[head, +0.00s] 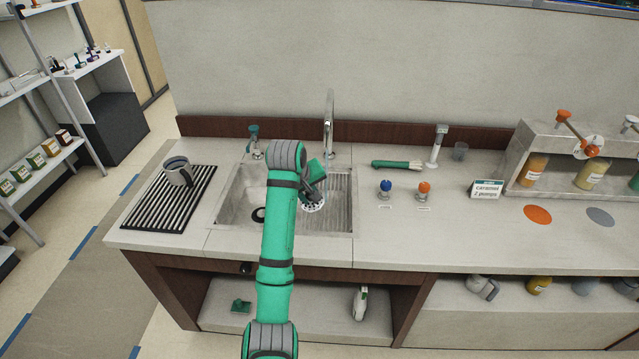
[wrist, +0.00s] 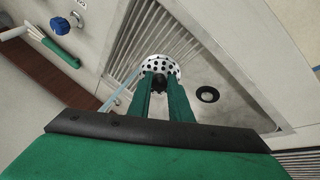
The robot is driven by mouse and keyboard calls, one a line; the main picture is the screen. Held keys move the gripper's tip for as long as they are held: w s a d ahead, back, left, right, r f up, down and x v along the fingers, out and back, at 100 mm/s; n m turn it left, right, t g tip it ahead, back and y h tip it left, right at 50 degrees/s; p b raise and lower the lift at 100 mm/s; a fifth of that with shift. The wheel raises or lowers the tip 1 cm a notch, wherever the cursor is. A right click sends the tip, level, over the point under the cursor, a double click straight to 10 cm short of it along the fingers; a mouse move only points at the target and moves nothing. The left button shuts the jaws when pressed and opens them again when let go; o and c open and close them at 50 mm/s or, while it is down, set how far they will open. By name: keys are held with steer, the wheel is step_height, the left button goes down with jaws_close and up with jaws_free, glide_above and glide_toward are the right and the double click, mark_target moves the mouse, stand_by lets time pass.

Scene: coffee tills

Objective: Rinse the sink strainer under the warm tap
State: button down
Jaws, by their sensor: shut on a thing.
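My gripper (head: 313,195) is shut on the sink strainer (wrist: 161,68), a white perforated disc. It holds the strainer over the right part of the sink (head: 235,218); the strainer also shows in the head view (head: 314,207). The green fingers cover part of it in the wrist view. The tall metal tap (head: 329,115) stands behind the sink, its lower part near my arm. A blue knob (head: 385,187) and an orange knob (head: 424,189) stand on the counter to the right; their labels are unreadable.
A dark round drain (wrist: 207,94) shows in the basin. A mug (head: 178,172) stands on the black ribbed mat (head: 160,212) to the left. A green-handled brush (head: 395,164) lies behind the knobs. A small sign (head: 487,189) stands further right. Counter in front of the knobs is clear.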

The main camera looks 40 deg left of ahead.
steer(key=shift+s, duration=0.1)
stand_by(0.4)
steer(key=s+d+r, duration=0.1)
steer(key=s+r, duration=0.3)
steer(key=shift+s+d, duration=0.2)
steer(key=shift+s, duration=0.1)
stand_by(0.3)
